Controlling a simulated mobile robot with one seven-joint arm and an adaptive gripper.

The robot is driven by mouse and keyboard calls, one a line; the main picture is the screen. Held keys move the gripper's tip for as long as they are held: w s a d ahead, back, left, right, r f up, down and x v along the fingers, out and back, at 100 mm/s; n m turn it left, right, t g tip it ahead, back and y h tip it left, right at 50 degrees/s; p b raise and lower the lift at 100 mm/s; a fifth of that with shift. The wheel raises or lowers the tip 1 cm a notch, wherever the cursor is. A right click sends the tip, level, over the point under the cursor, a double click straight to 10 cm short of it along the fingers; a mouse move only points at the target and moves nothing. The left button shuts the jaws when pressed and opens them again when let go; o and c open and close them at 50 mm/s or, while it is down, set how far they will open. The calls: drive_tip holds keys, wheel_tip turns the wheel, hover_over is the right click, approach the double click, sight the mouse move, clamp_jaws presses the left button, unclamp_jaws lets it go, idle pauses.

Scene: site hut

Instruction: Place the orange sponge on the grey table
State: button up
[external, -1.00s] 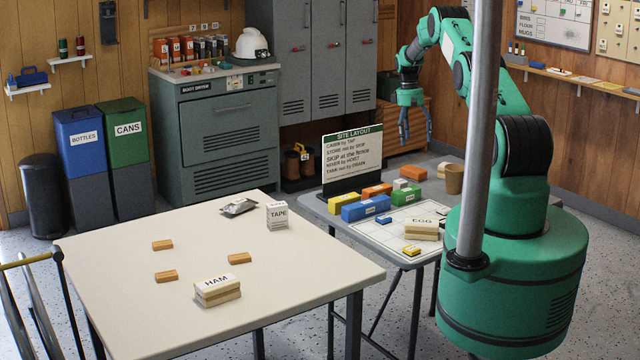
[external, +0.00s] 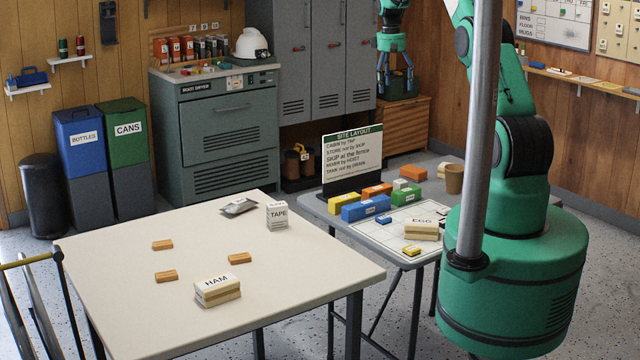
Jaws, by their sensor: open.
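No object is plainly a sponge from this view. Three small orange-brown blocks lie apart on the cream table: a far one (external: 162,245), a near one (external: 166,276) and one to the right (external: 239,258). The grey table (external: 328,213) stands to the right, in front of my arm. On it lies a larger orange block (external: 377,190) among coloured blocks. My gripper (external: 396,88) is open and empty, high up, showing in front of the lockers and wooden cabinet, well away from both tables.
The cream table also holds a HAM pack (external: 217,291), a TAPE box (external: 277,215) and a foil packet (external: 239,207). The grey table is crowded with a SITE LAYOUT sign (external: 352,160), a layout sheet, an EGG pack (external: 415,230) and a brown cup (external: 454,179).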

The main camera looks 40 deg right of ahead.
drive_tip(key=s+a+r+t, duration=0.1)
drive_tip(key=s+a+r, duration=0.4)
drive_tip(key=a+r, duration=0.25)
drive_tip(key=s+a+r+t, duration=0.1)
drive_tip(key=s+a+r, duration=0.45)
drive_tip(key=r, duration=0.35)
drive_tip(key=s+a+r+t, duration=0.1)
drive_tip(key=s+a+r, duration=0.6)
drive_tip(key=s+a, duration=0.4)
drive_tip(key=s+a+f+t, duration=0.1)
drive_tip(key=s+a, duration=0.2)
drive_tip(key=s, duration=0.7)
drive_tip(key=s+a+f+t, duration=0.1)
drive_tip(key=s+a, duration=0.3)
drive_tip(key=s, duration=0.6)
drive_tip(key=s+a+f+m, duration=0.1)
drive_tip(key=s+a, duration=0.3)
drive_tip(key=s, duration=0.5)
drive_tip(key=shift+s+a+f+t+y, duration=0.15)
drive_tip(key=shift+s+f+t+y, duration=0.1)
drive_tip(key=shift+s+t+y, duration=0.15)
drive_tip(key=shift+f+b, duration=0.85)
